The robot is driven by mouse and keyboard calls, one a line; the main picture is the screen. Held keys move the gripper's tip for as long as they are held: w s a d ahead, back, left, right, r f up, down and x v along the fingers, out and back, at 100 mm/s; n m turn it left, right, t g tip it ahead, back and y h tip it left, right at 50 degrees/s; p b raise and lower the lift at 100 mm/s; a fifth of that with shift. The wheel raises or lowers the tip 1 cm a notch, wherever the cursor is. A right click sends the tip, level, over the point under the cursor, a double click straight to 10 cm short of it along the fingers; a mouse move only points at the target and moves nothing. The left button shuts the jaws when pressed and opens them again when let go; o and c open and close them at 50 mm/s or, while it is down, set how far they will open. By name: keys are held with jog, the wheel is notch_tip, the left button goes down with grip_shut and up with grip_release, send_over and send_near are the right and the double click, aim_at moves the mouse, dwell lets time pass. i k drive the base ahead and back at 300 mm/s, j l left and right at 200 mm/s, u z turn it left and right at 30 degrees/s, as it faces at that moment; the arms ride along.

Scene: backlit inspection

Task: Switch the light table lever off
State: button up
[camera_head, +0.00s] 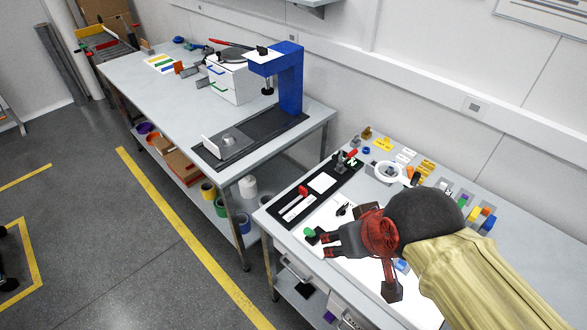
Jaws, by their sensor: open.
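The white light table (346,279) glows on the right bench, partly hidden under my arm. Along its left side runs a black panel (284,216). A red-handled lever (350,156) stands at the panel's far end. A red knob (303,191) sits nearer, beside a white slot. I cannot tell for certain which one is the light table lever. My gripper (323,244) is open over the light table's near left part, apart from both red controls. A small green round thing (309,232) lies close by its fingertips.
A second bench (167,86) to the left carries a blue stand (291,80) on a dark base. The floor between the yellow lines is clear.

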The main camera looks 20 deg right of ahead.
aim_at(307, 231)
jog(key=k+j+z, duration=0.15)
jog(key=z, duration=0.25)
jog(key=k+z, duration=0.65)
jog(key=z, duration=0.2)
